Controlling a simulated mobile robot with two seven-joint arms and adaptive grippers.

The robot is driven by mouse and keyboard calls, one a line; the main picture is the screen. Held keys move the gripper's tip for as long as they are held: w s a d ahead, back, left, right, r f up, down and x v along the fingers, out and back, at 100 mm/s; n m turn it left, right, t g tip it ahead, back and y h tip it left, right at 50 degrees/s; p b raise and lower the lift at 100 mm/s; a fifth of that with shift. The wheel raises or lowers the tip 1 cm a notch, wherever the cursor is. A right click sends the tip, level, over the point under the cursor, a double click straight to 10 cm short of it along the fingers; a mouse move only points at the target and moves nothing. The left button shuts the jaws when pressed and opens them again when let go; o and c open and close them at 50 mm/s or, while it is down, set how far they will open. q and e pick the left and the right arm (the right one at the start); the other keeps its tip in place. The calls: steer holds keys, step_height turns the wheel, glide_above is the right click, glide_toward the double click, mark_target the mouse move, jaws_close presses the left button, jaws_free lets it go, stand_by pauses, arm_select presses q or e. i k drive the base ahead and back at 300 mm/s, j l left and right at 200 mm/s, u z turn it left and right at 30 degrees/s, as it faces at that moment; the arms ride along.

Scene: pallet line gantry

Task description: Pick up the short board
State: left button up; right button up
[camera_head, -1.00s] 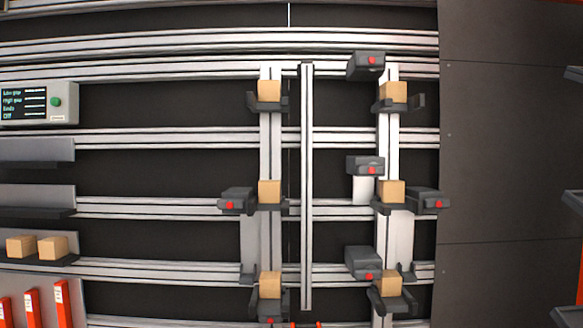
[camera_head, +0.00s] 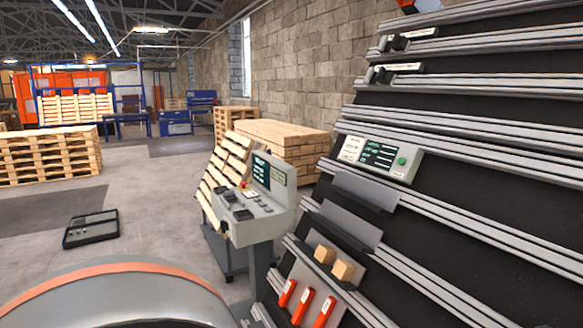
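I cannot pick out a short board for certain. Light wooden boards (camera_head: 225,178) lie slanted, one above another, on something behind the control console (camera_head: 262,212), which hides part of them. Two small wooden blocks (camera_head: 343,270) sit on a ledge at the lower part of the gantry wall, and they are blocks rather than boards. Neither of my grippers is in view.
The railed gantry wall (camera_head: 470,150) fills the right side, with a small display box (camera_head: 380,157) and red-orange handles (camera_head: 305,305). A wood stack (camera_head: 285,137) stands behind the console. Pallets (camera_head: 48,155) stand at left. A dark flat case (camera_head: 91,228) lies on open floor.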

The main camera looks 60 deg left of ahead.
mark_target(243, 169)
steer(key=u, duration=2.35)
